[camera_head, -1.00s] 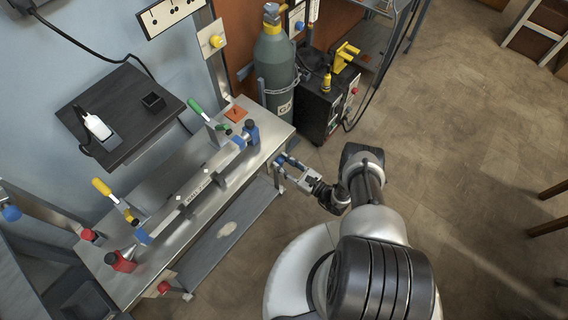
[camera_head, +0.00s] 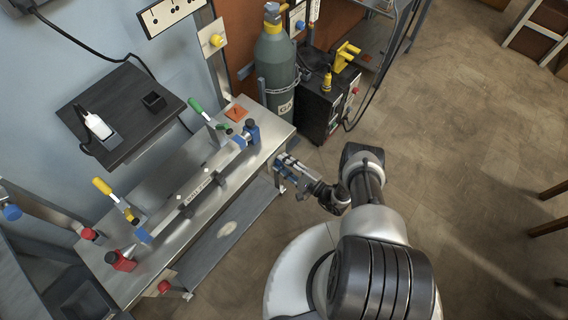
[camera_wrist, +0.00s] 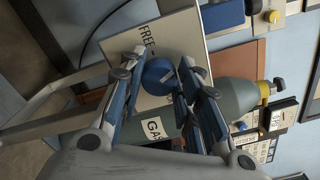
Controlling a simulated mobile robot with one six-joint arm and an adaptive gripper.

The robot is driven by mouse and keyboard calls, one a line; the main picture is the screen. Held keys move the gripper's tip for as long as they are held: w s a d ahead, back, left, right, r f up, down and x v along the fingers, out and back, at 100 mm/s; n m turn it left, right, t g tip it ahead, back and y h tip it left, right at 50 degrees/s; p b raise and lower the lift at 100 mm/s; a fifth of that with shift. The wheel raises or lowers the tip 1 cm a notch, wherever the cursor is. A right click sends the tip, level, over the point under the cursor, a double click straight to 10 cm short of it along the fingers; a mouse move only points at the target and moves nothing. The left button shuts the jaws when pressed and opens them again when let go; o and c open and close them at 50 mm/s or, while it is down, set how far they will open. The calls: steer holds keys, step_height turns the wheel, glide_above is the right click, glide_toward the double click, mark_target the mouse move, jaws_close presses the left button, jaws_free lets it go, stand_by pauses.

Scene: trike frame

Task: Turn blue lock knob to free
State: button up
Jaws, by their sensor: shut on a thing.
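The blue lock knob (camera_wrist: 159,76) sits on a light metal plate at the end of the steel bench. In the wrist view it lies between the two fingers of my gripper (camera_wrist: 160,74), which is shut on it. The word FREE (camera_wrist: 147,40) is printed on the plate beside the knob, turned sideways. In the head view my gripper (camera_head: 286,165) is at the bench's right end, and its fingers hide most of the knob. A pale mark shows on the knob's right side; its exact setting is hard to read.
The steel bench (camera_head: 261,152) carries a long bar with clamps, a green handle (camera_head: 196,105) and a yellow handle (camera_head: 102,187). A grey gas cylinder (camera_head: 276,62) and a black machine (camera_head: 321,105) stand behind the bench end.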

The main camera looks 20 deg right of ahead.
steer(key=n, duration=0.4)
steer(key=shift+n, duration=2.2)
steer(key=shift+w+r, duration=0.1)
steer(key=o, duration=1.1)
steer(key=shift+c, duration=0.2)
steer(key=v, duration=1.2)
